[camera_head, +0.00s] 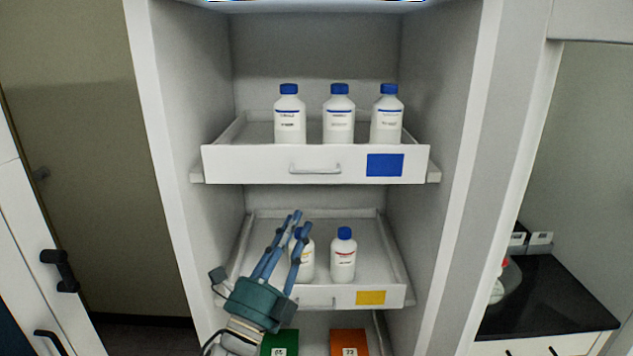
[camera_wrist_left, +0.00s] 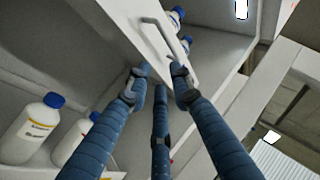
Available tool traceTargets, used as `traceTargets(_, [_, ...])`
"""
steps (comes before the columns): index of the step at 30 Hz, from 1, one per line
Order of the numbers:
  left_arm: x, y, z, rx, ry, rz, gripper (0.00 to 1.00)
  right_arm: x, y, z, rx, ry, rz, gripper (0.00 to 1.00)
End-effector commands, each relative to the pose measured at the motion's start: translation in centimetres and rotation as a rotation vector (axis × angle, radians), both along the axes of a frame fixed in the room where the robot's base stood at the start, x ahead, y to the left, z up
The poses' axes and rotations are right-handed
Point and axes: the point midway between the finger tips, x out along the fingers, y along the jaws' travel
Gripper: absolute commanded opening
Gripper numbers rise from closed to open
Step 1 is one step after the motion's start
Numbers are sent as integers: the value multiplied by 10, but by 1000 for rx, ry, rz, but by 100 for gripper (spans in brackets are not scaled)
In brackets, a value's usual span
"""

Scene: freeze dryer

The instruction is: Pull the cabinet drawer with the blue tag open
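The white drawer (camera_head: 250,163) with the blue tag (camera_head: 385,165) is the upper one in the cabinet. Its bar handle (camera_head: 315,168) is at the middle of its front. In the left wrist view the handle (camera_wrist_left: 158,38) lies just beyond my fingertips, apart from them. My left gripper (camera_head: 298,222) is open, its blue fingers pointing up, below and left of the handle in the head view. The fingers (camera_wrist_left: 158,78) also show spread and empty in the left wrist view. The blue tag does not show there. My right gripper is not in view.
Three blue-capped bottles (camera_head: 340,115) stand in the upper drawer. A lower drawer (camera_head: 330,295) with a yellow tag (camera_head: 371,297) holds two bottles, one partly behind my gripper. Green (camera_head: 282,340) and orange (camera_head: 349,340) boxes stand below. Cabinet walls (camera_head: 445,130) flank the drawers.

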Motion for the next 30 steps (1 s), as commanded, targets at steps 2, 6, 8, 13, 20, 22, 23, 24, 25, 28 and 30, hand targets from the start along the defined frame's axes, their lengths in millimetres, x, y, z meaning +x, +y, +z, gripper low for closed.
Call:
traceTargets(2, [-3,-3,15,14,-36,5,22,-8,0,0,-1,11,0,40])
traceTargets(6, [7,-8,28,17,-46,6,22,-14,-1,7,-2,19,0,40])
traceTargets(8, [15,-12,35,17,-46,6,22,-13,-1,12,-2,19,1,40])
traceTargets(13, [42,-25,51,15,-42,5,22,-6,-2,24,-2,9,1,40])
traceTargets(20, [69,-39,67,16,-41,4,22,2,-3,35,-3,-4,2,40])
traceTargets(22, [73,-41,69,15,-41,5,22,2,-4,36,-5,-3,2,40])
traceTargets(23, [75,-42,70,15,-41,5,22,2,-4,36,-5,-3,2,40])
traceTargets(24, [76,-42,70,15,-40,5,22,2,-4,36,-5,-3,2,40])
traceTargets(25, [77,-43,70,15,-40,5,22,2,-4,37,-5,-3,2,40])
traceTargets(28, [78,-43,70,15,-40,5,22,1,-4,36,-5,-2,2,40])
traceTargets(30, [78,-43,70,15,-40,5,22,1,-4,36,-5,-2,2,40])
